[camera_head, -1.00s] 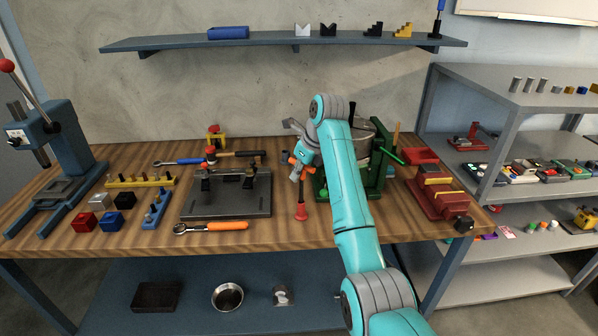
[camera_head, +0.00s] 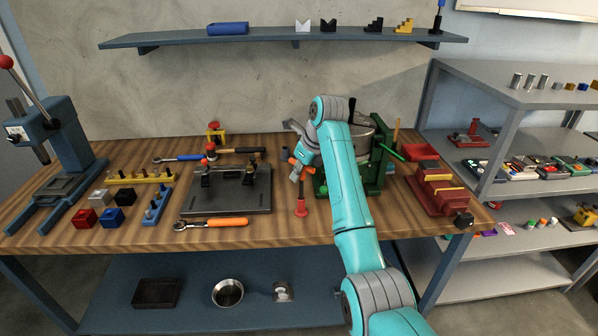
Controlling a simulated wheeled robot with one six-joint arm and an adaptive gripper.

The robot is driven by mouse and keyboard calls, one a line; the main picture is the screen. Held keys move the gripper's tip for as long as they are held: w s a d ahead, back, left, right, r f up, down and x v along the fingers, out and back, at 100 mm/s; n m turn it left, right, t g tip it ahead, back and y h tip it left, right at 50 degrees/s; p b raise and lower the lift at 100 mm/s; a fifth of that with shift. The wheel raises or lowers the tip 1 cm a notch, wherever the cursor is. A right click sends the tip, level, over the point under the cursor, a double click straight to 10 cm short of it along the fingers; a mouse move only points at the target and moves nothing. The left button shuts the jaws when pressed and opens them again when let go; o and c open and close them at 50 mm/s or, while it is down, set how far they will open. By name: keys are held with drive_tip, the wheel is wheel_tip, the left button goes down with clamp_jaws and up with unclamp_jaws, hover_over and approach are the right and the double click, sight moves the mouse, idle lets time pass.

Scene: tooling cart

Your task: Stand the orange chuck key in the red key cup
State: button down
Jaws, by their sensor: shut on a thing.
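The orange chuck key (camera_head: 292,160) is in my gripper (camera_head: 295,175). Its orange crossbar shows at the jaws, and the rest is small and partly hidden. My gripper is shut on it above the middle of the bench, left of my turquoise arm. The red key cup (camera_head: 301,209) stands on the wooden bench just below my gripper. A thin reddish shaft rises above the cup towards the gripper; I cannot tell whether it belongs to the key or whether its tip is inside the cup.
A green machine (camera_head: 376,175) stands close behind and right of my arm. A dark fixture plate (camera_head: 230,198) lies to the left, with an orange-handled wrench (camera_head: 222,222) in front. A red vise (camera_head: 440,192) sits at the right. Bare bench lies around the cup's front.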

drive_tip(key=shift+f, duration=1.95)
idle(1.9)
drive_tip(key=c, duration=0.7)
unclamp_jaws()
drive_tip(key=shift+o, duration=0.2)
drive_tip(key=shift+r, duration=3)
drive_tip(key=shift+d, duration=0.1)
